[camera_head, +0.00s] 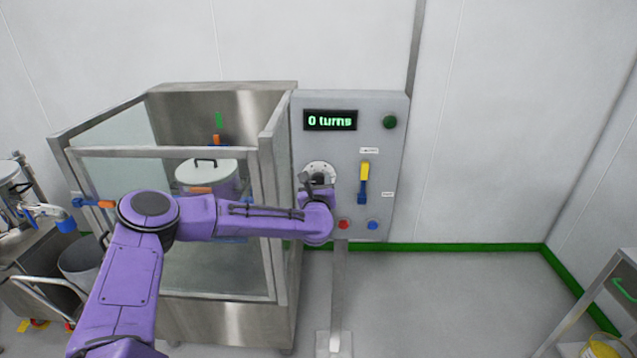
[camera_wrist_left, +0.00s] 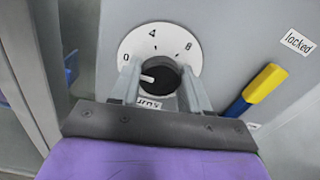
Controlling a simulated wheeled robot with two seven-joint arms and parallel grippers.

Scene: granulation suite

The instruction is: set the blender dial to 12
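The blender dial (camera_head: 320,170) is a white disc with a black knob on the grey control panel (camera_head: 305,112). In the left wrist view the dial (camera_wrist_left: 160,35) shows the marks 0, 4 and 8. Its black knob (camera_wrist_left: 160,76) has a white pointer aimed left, below the 0 mark. My left gripper (camera_head: 318,182) is at the dial. In the wrist view its two fingers (camera_wrist_left: 161,80) stand apart, one on each side of the knob; whether they touch it is unclear. The display (camera_head: 330,120) reads "0 turns". My right gripper is not in view.
A yellow and blue lever (camera_head: 364,182) is right of the dial, near a label (camera_wrist_left: 298,41) reading "locked". Red (camera_head: 344,225) and blue (camera_head: 373,225) buttons sit below. A glazed steel enclosure (camera_head: 200,295) stands left. The floor at right is clear up to a cart (camera_head: 628,268).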

